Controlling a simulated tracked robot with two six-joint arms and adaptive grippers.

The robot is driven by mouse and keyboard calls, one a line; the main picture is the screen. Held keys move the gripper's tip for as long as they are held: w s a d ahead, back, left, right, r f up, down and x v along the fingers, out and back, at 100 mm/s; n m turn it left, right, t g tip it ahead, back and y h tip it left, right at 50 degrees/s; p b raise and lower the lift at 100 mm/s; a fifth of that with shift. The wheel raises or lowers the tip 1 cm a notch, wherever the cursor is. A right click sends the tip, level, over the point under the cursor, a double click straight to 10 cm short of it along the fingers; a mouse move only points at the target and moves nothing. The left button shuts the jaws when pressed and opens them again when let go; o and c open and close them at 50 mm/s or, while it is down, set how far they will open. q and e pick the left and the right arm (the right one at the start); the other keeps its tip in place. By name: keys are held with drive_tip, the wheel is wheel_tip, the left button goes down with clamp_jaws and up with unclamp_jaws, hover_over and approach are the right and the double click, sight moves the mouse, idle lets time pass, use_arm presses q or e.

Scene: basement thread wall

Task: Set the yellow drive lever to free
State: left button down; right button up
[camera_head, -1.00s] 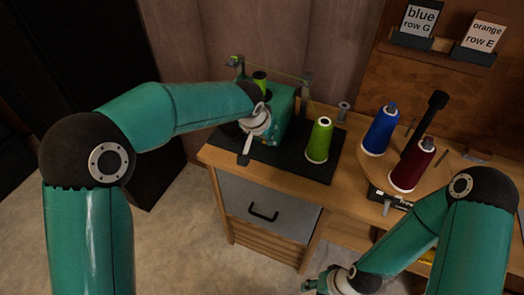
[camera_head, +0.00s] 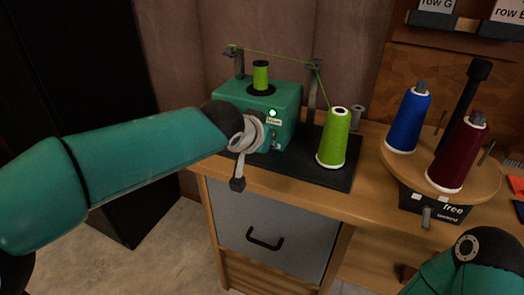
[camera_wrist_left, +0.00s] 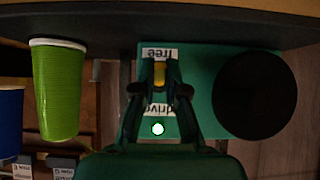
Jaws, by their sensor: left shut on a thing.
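The yellow drive lever (camera_wrist_left: 160,71) shows in the left wrist view between the fingers of my left gripper (camera_wrist_left: 160,92), which is shut on it. It lies right beside the upside-down "free" label (camera_wrist_left: 160,54), away from the "drive" label (camera_wrist_left: 159,110). The lever is on the green winder box (camera_head: 285,101), on a dark mat. A bright lamp (camera_wrist_left: 157,129) sits beside the "drive" label and also shows in the head view (camera_head: 272,112). My wrist hides the lever in the head view. My right gripper is out of view; only its arm shows at lower right.
A green cone (camera_head: 334,138) stands right of the box, its thread running over posts to a green spool (camera_head: 261,78). Blue (camera_head: 408,120) and dark red (camera_head: 458,155) cones stand on a round wooden turntable (camera_head: 401,169). A grey drawer (camera_head: 267,224) is below the bench.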

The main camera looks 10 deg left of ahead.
use_arm(q)
drive_tip(key=shift+a+f, duration=0.1)
drive_tip(key=shift+f, duration=0.25)
drive_tip(key=c, duration=1.2)
unclamp_jaws()
drive_tip(key=shift+r, duration=0.15)
drive_tip(key=v, duration=1.2)
